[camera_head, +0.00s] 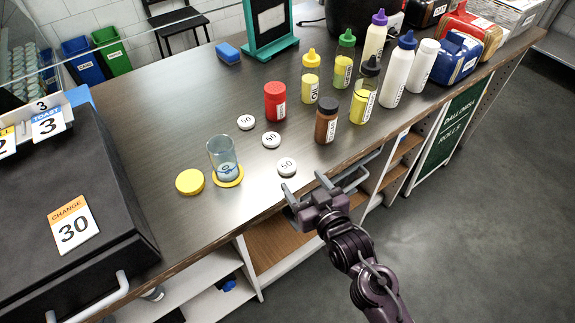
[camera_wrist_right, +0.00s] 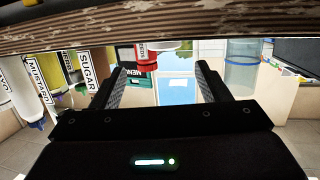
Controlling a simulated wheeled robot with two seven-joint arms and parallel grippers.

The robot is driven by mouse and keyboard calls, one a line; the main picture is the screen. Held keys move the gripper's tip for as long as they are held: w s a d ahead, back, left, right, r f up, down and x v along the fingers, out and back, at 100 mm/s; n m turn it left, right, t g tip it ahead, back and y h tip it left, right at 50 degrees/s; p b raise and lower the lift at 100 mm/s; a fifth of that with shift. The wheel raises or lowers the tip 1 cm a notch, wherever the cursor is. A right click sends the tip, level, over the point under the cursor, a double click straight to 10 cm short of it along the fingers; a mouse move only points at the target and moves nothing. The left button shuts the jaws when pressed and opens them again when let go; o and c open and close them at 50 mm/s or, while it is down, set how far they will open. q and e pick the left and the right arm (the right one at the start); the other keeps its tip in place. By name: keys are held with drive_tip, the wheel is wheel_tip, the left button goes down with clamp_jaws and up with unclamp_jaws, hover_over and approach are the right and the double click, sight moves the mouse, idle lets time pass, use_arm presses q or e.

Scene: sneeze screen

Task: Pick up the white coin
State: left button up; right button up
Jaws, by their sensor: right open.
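Three round white coins marked 50 lie flat on the dark wooden counter: the nearest white coin (camera_head: 287,167) by the front edge, a middle coin (camera_head: 271,140) and a farther coin (camera_head: 246,122). My right gripper (camera_head: 303,182) is at the counter's front edge, just in front and to the right of the nearest coin. My left gripper is not in view.
A glass (camera_head: 224,158) stands on a yellow disc, with another yellow disc (camera_head: 190,181) beside it. A red jar (camera_head: 275,101), brown bottle (camera_head: 327,120) and several sauce bottles stand behind and right. A black box (camera_head: 110,200) fills the left.

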sight(288, 167)
drive_tip(key=p+x, duration=0.1)
drive_tip(key=x, duration=0.2)
drive_tip(key=p+x, duration=0.1)
drive_tip(key=x, duration=0.2)
drive_tip(key=shift+a+f, duration=0.1)
drive_tip(key=shift+a, duration=0.25)
drive_tip(key=shift+w+a+f, duration=0.25)
drive_tip(key=shift+w, duration=0.25)
drive_tip(key=shift+c, duration=0.2)
drive_tip(key=c, duration=1)
